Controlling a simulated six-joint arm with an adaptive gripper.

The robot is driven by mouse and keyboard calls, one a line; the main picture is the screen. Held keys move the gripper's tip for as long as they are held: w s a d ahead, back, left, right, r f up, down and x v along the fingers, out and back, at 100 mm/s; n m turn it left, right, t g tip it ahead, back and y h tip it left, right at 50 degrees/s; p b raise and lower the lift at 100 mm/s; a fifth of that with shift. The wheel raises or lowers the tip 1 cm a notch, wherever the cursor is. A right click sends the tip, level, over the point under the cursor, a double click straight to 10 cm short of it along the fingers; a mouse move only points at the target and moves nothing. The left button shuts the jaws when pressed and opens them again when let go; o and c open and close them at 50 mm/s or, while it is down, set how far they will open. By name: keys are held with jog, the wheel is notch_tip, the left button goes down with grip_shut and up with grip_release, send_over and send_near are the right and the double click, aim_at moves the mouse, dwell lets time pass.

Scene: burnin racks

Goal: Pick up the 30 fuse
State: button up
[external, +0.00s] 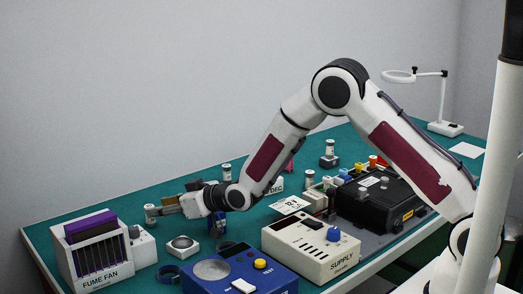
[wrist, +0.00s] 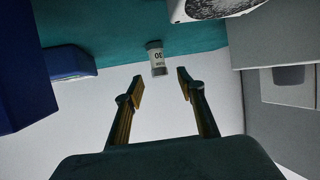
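The 30 fuse is a small pale cylinder with grey ends, marked 30. It appears upside down in the wrist view (wrist: 156,57), just ahead of the fingertips and roughly centred between them. In the external view the fuse (external: 150,214) stands on the green bench at the left, close to the fume fan. My gripper (wrist: 160,84) is open, with nothing between its fingers. In the external view my gripper (external: 166,210) reaches left, level, with its tips close to the fuse. Whether they touch it cannot be told there.
The fume fan rack (external: 92,255) stands in front of the fuse. Another cylinder (external: 226,172) stands behind my wrist.

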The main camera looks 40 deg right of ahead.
aim_at(149, 206)
jog(key=shift+x, duration=2.6)
jog(key=shift+r, duration=0.15)
grip_shut()
